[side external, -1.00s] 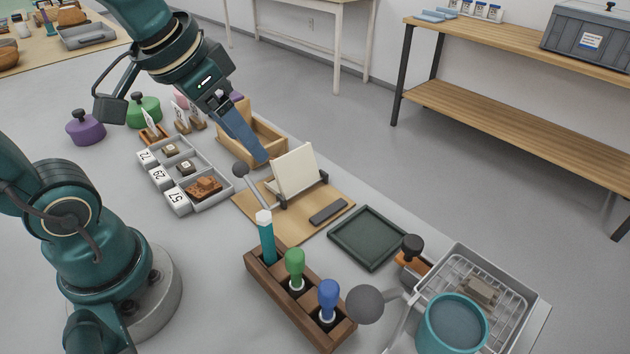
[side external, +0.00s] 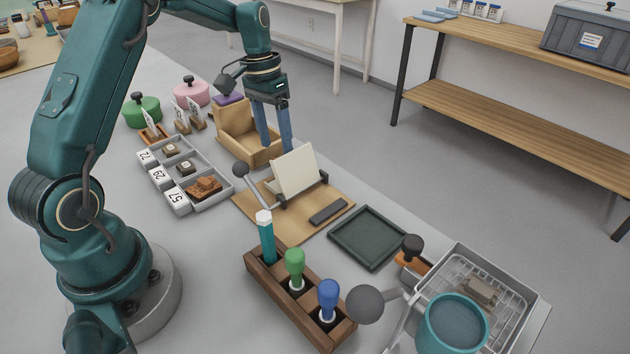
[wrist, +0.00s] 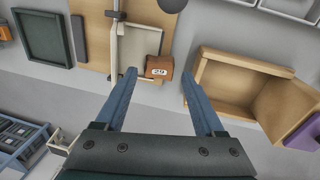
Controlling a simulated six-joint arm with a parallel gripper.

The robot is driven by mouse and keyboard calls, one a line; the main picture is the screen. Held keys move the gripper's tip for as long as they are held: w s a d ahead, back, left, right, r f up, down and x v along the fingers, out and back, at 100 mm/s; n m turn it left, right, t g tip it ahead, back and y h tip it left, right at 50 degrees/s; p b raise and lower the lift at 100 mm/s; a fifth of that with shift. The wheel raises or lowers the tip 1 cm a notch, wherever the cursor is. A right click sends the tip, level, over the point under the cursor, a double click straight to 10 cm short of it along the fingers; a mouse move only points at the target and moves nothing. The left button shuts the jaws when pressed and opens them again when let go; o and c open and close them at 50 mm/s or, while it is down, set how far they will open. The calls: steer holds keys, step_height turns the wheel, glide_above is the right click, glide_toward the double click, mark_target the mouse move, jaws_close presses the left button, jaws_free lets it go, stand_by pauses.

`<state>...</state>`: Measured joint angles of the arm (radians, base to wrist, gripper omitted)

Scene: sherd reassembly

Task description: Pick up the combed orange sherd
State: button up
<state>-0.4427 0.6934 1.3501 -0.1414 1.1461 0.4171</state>
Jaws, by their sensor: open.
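My gripper (side external: 277,149) points down behind that panel, beside the wooden box. In the wrist view my gripper (wrist: 162,76) is open and empty, its fingertips on either side of the sherd in the picture; the height gap is unclear. Another rough orange-brown piece (side external: 203,187) lies in the compartment marked 57.
The open wooden box (side external: 235,143) stands close to my fingers, at their right in the wrist view (wrist: 211,83). The white panel stands on a wooden board (side external: 290,226). A dark green tray (side external: 367,238) and a tool rack (side external: 290,304) are nearer the camera.

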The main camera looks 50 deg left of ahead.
steer(key=shift+d+f, duration=0.2)
steer(key=shift+f, duration=1.05)
steer(key=shift+d+f, duration=0.15)
steer(key=shift+f, duration=1.1)
jaws_close()
steer(key=shift+r, duration=0.15)
